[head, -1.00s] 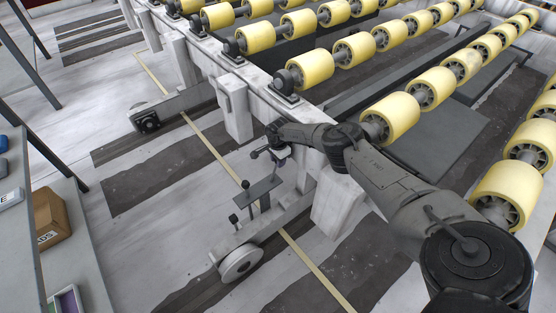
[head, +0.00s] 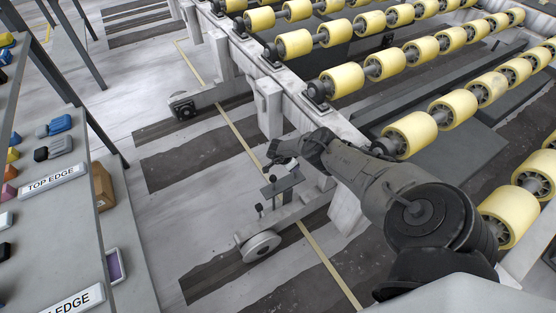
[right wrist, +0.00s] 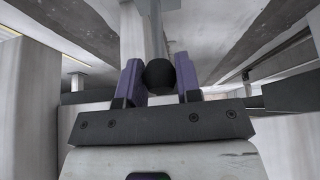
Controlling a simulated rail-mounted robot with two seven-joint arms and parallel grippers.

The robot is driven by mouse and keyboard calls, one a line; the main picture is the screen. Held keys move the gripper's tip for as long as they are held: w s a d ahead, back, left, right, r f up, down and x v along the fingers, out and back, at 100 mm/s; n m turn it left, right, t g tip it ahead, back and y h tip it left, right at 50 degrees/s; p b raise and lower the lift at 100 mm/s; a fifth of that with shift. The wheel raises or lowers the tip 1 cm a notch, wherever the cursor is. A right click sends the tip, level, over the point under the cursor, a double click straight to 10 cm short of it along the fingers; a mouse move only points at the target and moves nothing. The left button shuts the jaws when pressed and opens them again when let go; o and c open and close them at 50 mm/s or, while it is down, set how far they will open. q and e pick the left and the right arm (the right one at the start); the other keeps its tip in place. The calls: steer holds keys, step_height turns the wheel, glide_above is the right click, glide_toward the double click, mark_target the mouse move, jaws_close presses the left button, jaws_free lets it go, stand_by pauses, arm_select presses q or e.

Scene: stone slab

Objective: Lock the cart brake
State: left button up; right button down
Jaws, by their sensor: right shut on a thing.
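The cart (head: 283,110) is a pale frame carrying rows of yellow rollers. Its near wheel (head: 261,246) stands on the floor in the head view. The brake assembly, a dark flat plate (head: 283,186) with small black knobs, sits above that wheel. My right gripper (head: 274,161) is at the top of this assembly, beside the cart frame. In the right wrist view, the purple fingers of my right gripper (right wrist: 159,82) are shut on a round black knob (right wrist: 160,76), with a grey bar (right wrist: 152,25) behind it. My left gripper is out of view.
A grey shelf (head: 85,215) with "TOP EDGE" labels and coloured blocks stands at the left. The floor between shelf and cart is clear, crossed by a yellow line (head: 237,130).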

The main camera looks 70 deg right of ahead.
steer(key=shift+w+a, duration=0.25)
steer(key=shift+w+a+f, duration=0.1)
steer(key=shift+a+f, duration=0.1)
steer(key=shift+w+a+f, duration=0.2)
steer(key=shift+w+a, duration=0.25)
steer(key=shift+a, duration=0.15)
